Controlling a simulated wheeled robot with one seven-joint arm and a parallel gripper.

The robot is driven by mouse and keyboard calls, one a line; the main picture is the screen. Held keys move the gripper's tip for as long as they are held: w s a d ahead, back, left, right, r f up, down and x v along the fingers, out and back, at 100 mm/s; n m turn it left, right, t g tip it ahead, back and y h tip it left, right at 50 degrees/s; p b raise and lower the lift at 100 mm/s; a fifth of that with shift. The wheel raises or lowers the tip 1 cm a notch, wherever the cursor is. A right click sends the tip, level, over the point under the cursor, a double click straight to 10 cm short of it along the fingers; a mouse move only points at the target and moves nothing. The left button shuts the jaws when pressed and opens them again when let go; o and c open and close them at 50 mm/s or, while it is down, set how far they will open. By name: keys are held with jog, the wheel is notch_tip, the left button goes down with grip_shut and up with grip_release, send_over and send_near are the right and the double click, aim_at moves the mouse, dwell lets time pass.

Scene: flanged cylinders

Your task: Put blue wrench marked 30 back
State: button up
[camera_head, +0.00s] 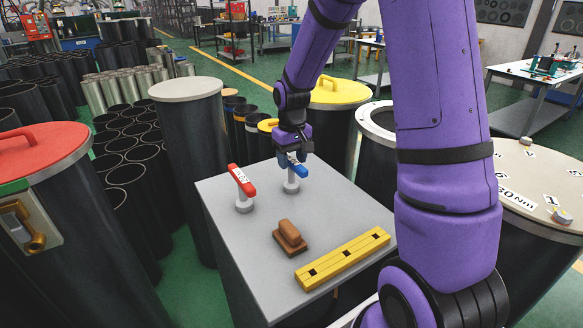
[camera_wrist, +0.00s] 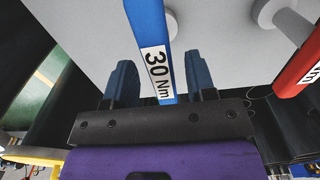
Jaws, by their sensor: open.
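The blue wrench (camera_head: 297,168) rests on a round grey stand (camera_head: 291,184) at the back of the grey table (camera_head: 222,200). In the wrist view the blue wrench (camera_wrist: 152,50) carries a white label reading 30 Nm and lies between the two fingers of my gripper (camera_wrist: 158,85). The fingers are apart, with a gap on each side of the wrench. In the head view my gripper (camera_head: 293,155) is over the wrench and partly hides it. A red wrench (camera_head: 242,180) sits on a second round stand (camera_head: 244,205) to the left.
A brown block-like object (camera_head: 290,238) and a yellow slotted bar (camera_head: 343,258) lie on the table's front half. Large dark cylinders surround the table. A round lid (camera_head: 525,170) at the right bears a 30 Nm label (camera_head: 517,199).

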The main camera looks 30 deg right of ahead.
notch_tip(320, 180, up, 7)
jog(key=shift+s+r, duration=0.1)
jog(key=shift+s, duration=0.05)
jog(key=s+a+r+t, duration=0.1)
jog(key=s+a+r, duration=0.1)
jog(key=s+r, duration=0.3)
jog(key=s+a+r+t, duration=0.2)
jog(key=s+r, duration=0.3)
jog(key=s, duration=0.8)
jog(key=s+a+r+t, duration=0.2)
jog(key=s+r, duration=0.3)
jog(key=s, duration=0.4)
jog(key=shift+a, duration=0.75)
jog(key=shift+s+r, duration=0.1)
